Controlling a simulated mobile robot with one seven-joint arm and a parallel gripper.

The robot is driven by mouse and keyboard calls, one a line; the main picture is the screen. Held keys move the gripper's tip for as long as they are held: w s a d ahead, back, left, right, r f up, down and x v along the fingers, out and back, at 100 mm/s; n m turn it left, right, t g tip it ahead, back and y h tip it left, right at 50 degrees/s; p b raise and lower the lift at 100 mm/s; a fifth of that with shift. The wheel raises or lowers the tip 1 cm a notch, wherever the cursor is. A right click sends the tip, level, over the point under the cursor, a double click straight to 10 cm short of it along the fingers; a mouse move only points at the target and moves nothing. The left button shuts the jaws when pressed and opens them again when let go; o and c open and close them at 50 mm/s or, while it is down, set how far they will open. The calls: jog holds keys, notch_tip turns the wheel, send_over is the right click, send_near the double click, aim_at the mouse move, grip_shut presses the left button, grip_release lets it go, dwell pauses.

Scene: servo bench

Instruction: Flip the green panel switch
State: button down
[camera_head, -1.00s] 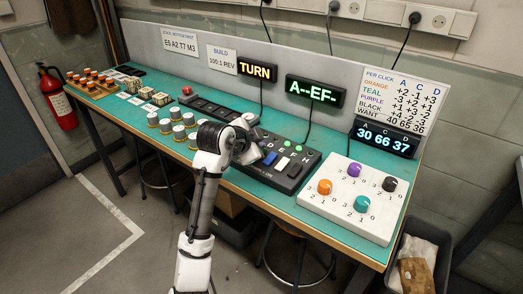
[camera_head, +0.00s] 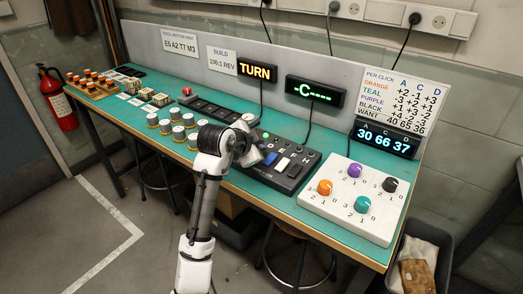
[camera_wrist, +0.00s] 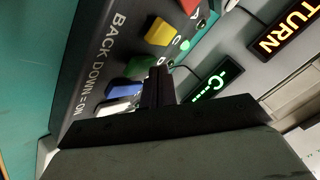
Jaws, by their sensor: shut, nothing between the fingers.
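The switch panel (camera_head: 290,181) is a black box on the bench. In the wrist view it shows a red switch (camera_wrist: 189,6), a yellow switch (camera_wrist: 161,32), the green switch (camera_wrist: 138,68), a blue switch (camera_wrist: 124,88) and a white switch (camera_wrist: 116,106). My gripper (camera_wrist: 158,76) is shut and empty, its tips just beside the green switch; I cannot tell whether they touch it. In the head view my gripper (camera_head: 250,157) covers the green switch. The green-lettered display (camera_head: 315,91) shows a C among dashes.
A lit green lamp (camera_head: 265,134) is on the panel. The white knob box (camera_head: 335,221) stands to the right. Several round capped pieces (camera_head: 178,131) and a black tray (camera_head: 213,111) lie to the left. A TURN sign (camera_head: 257,67) stands behind.

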jog(key=shift+s+r+p, duration=0.1)
jog(key=shift+r+p, duration=0.45)
jog(key=shift+r, duration=0.25)
jog(key=shift+s+a+r+p, duration=0.15)
jog(key=shift+r+p, duration=0.8)
jog(key=shift+r, duration=0.35)
jog(key=shift+s+a+r+p, duration=0.1)
jog(key=shift+r+p, duration=0.8)
jog(key=shift+r, duration=0.35)
